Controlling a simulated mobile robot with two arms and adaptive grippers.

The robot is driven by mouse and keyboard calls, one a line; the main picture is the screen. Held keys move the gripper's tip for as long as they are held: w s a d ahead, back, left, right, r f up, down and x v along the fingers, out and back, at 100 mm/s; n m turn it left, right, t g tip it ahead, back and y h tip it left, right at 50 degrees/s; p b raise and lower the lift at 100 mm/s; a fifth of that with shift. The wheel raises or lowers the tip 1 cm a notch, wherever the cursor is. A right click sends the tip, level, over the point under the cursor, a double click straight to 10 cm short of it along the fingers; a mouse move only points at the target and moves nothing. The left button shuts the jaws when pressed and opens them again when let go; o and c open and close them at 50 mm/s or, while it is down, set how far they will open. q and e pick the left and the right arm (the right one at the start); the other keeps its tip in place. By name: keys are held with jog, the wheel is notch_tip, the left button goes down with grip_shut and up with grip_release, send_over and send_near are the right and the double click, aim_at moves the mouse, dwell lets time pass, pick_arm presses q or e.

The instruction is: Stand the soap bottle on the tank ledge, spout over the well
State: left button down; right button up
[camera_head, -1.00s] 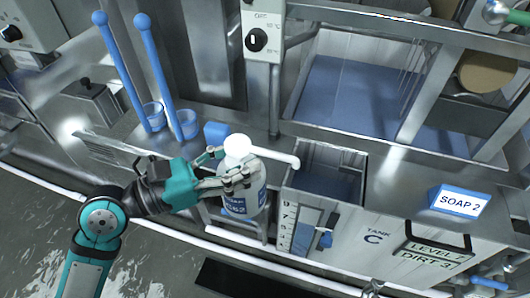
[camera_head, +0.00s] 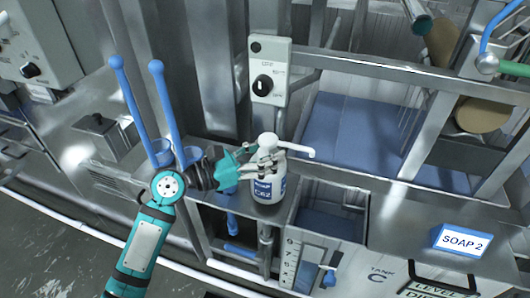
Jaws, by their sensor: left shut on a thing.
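The soap bottle (camera_head: 268,190) is white with a blue label and a white pump top. It is upright at the left edge of the tank well (camera_head: 330,212). Its spout (camera_head: 298,149) points right, toward the well opening. My left gripper (camera_head: 268,163) is shut on the bottle's upper body, coming from the left. The bottle's base is at the tank ledge (camera_head: 288,212); I cannot tell whether it rests there or hangs just above. My right gripper is not in view.
Two blue-handled tools (camera_head: 165,108) stand in blue cups left of the bottle. A control box with a black knob (camera_head: 263,84) is behind it. A SOAP 2 block (camera_head: 461,241) sits on the right of the metal top. A larger blue-liquid basin (camera_head: 355,130) lies behind.

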aim_at(270, 190)
pick_arm(q)
jog(key=shift+f, duration=1.05)
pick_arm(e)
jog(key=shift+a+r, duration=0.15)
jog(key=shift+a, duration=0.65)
pick_arm(q)
jog(key=shift+f, duration=0.15)
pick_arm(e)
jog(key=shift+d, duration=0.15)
pick_arm(q)
jog(key=c, duration=1)
grip_release()
jog(key=shift+f, duration=0.15)
jog(key=shift+o, duration=1.4)
jog(key=shift+s, duration=0.15)
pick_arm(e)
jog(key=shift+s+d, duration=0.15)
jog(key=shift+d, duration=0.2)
pick_arm(q)
jog(key=shift+a, duration=0.1)
